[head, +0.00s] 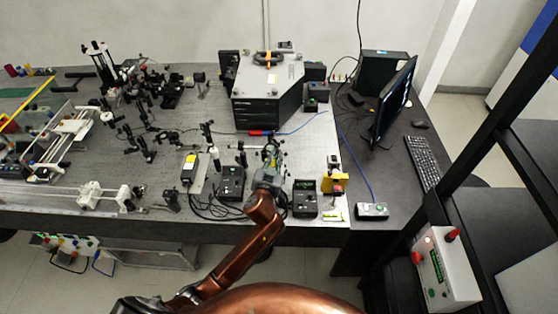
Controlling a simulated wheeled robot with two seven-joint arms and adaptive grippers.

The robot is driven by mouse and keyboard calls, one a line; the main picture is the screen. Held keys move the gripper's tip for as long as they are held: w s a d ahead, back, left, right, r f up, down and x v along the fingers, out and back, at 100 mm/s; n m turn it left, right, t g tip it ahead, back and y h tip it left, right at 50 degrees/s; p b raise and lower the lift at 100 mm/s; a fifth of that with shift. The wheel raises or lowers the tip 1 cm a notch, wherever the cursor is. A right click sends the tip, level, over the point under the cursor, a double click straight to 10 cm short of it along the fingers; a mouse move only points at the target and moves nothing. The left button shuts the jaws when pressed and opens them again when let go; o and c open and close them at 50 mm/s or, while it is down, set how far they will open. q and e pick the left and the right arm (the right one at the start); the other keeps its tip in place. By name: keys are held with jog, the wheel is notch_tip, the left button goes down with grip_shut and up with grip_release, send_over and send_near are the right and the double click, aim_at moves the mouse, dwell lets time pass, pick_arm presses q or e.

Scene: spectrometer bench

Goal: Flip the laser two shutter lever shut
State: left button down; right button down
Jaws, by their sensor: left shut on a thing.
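My left gripper (272,150) reaches over the front part of the optical bench (312,150), between two black controller boxes. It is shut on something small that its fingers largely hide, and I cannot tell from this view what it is. I cannot make out a shutter lever or whether it is up or down. A box with a yellow label (190,168) stands to the left, apart from the gripper. My right gripper is not in view.
Black controllers stand left (231,183) and right (305,198) of my gripper, with cables around them. A yellow-based device (334,182) is farther right. A large black enclosure (268,92) stands behind. Optics crowd the left; a monitor (394,103) stands right.

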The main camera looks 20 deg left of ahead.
pick_arm(q)
jog(key=shift+s+a+n+t+h+b, duration=0.1)
jog(key=shift+a+n+t+h+b, duration=0.25)
jog(key=shift+n, duration=0.55)
jog(key=shift+a, duration=0.1)
jog(key=c, duration=2)
grip_release()
jog(key=shift+s, duration=0.1)
jog(key=s, duration=0.4)
jog(key=s+r, duration=0.1)
jog(key=s, duration=0.2)
jog(key=s+d+r, duration=0.1)
jog(key=s, duration=0.3)
jog(key=shift+s, duration=0.3)
